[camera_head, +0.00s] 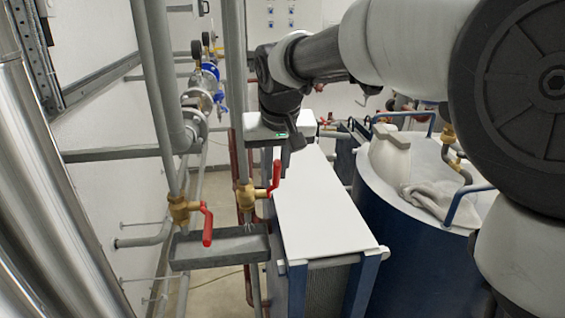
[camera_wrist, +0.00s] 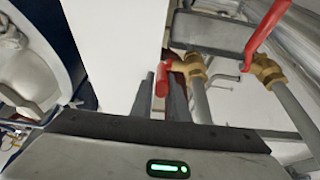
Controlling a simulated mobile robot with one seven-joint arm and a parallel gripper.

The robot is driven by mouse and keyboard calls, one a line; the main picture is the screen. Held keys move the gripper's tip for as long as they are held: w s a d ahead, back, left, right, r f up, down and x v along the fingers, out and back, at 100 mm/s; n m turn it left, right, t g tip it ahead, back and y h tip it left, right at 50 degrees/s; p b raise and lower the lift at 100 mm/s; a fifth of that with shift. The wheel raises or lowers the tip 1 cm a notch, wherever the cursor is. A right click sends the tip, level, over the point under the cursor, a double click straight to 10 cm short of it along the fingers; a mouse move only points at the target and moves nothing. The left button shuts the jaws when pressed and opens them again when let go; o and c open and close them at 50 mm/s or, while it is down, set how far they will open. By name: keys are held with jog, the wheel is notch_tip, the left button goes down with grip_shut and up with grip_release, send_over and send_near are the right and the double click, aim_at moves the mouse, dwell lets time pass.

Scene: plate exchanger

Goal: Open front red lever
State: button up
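Two red levers sit on brass valves on vertical grey pipes. The nearer red lever (camera_head: 207,225) hangs down at the left in the head view and shows large at upper right in the wrist view (camera_wrist: 267,32). The farther red lever (camera_head: 274,178), beside the white-topped exchanger, shows near the middle of the wrist view (camera_wrist: 161,80). My gripper (camera_wrist: 161,93) is open and empty, its two dark fingers apart. In the wrist view the farther lever appears between the fingertips, with no clear contact.
The plate exchanger (camera_head: 318,205) with its flat white top stands right beside my gripper. A grey tray (camera_head: 222,248) lies under the valves. A blue tank (camera_head: 400,245) stands at the right. Pipes with gauges (camera_head: 205,75) run along the left wall.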

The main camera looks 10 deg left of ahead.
jog(key=o, duration=0.4)
jog(key=shift+c, duration=0.2)
jog(key=v, duration=1.7)
jog(key=shift+r, duration=0.2)
jog(key=shift+d, duration=0.1)
